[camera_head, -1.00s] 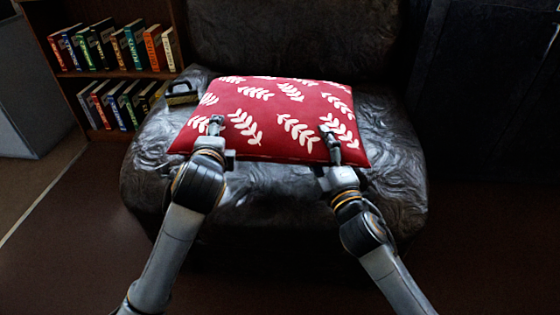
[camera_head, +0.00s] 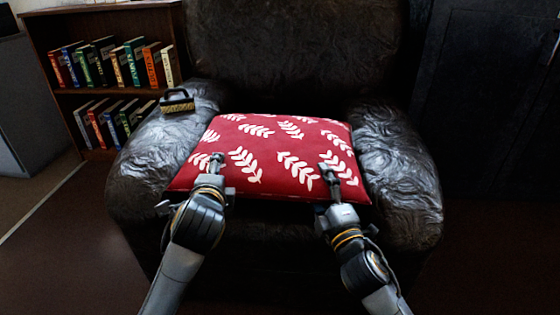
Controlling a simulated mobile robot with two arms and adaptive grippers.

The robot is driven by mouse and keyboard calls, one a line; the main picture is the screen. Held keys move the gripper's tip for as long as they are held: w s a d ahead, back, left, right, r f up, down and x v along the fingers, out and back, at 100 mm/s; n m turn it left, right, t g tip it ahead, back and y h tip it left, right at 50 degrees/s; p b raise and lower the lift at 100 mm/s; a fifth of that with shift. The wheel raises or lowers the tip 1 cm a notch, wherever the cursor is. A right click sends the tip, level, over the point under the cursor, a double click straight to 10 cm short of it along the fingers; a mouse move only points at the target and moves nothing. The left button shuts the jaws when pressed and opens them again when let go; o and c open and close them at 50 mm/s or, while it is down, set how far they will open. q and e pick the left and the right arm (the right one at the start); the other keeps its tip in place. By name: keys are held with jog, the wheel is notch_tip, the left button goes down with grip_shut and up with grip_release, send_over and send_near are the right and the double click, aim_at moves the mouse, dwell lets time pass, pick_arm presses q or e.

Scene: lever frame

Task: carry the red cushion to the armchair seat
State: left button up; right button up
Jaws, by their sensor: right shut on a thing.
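The red cushion (camera_head: 272,150) with white leaf sprigs lies roughly flat between the arms of the dark leather armchair (camera_head: 290,50), over its seat. The seat is mostly hidden under the cushion, so I cannot tell whether the cushion rests on it. My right gripper (camera_head: 328,172) is shut on the cushion's near edge, right of the middle. My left gripper (camera_head: 216,162) is at the near edge toward the left corner, with a finger over the top. Its other finger is hidden, so I cannot tell whether it grips.
A brush-like object (camera_head: 177,101) with a dark handle sits on the left armrest (camera_head: 150,150). The right armrest (camera_head: 398,165) is bare. A wooden bookcase (camera_head: 105,18) with several books stands behind at left. Dark floor (camera_head: 60,260) is clear in front at left.

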pick_arm(q)
jog(key=shift+d+f, duration=0.2)
jog(key=shift+f, duration=0.05)
pick_arm(e)
jog(key=shift+s+a+r, duration=0.1)
jog(key=shift+a+r, duration=0.05)
jog(key=shift+r, duration=0.05)
